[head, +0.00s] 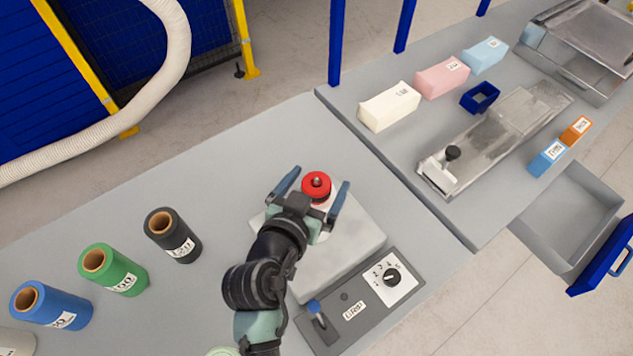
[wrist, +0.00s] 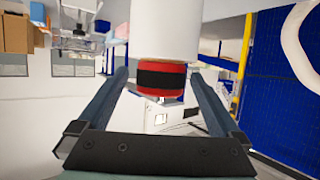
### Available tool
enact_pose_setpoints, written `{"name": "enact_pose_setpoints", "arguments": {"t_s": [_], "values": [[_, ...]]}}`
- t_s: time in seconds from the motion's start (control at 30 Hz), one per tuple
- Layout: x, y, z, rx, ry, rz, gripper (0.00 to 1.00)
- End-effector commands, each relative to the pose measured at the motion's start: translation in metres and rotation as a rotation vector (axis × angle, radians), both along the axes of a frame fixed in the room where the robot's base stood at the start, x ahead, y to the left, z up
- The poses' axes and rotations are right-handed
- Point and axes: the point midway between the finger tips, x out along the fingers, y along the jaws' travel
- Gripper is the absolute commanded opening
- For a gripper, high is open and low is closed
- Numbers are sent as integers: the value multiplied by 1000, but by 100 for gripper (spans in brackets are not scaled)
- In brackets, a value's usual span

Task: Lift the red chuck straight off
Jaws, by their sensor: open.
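The red chuck (head: 316,186) sits on top of the light grey machine housing (head: 345,240), with a dark knob at its centre. In the wrist view the chuck (wrist: 161,78) shows as a red ring with a black band, against a white cylinder (wrist: 166,30) that appears above it in that picture. My gripper (head: 321,177) is open, with one blue-grey finger on each side of the chuck. In the wrist view the fingertips (wrist: 159,75) flank the chuck, with visible gaps on both sides. My wrist hides part of the housing.
A control panel (head: 352,312) with a lever and dial stands in front of the housing. A second bench on the right holds foam blocks (head: 388,108) and a metal slide (head: 500,130).

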Motion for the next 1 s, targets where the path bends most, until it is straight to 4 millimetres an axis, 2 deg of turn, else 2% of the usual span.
{"name": "enact_pose_setpoints", "arguments": {"t_s": [0.07,0.57,0.83,1.0], "values": [[0,0,0,0,0,0,98],[0,0,0,0,0,0,8],[0,0,3,0,-2,0,6],[0,0,27,0,-7,1,6]]}}
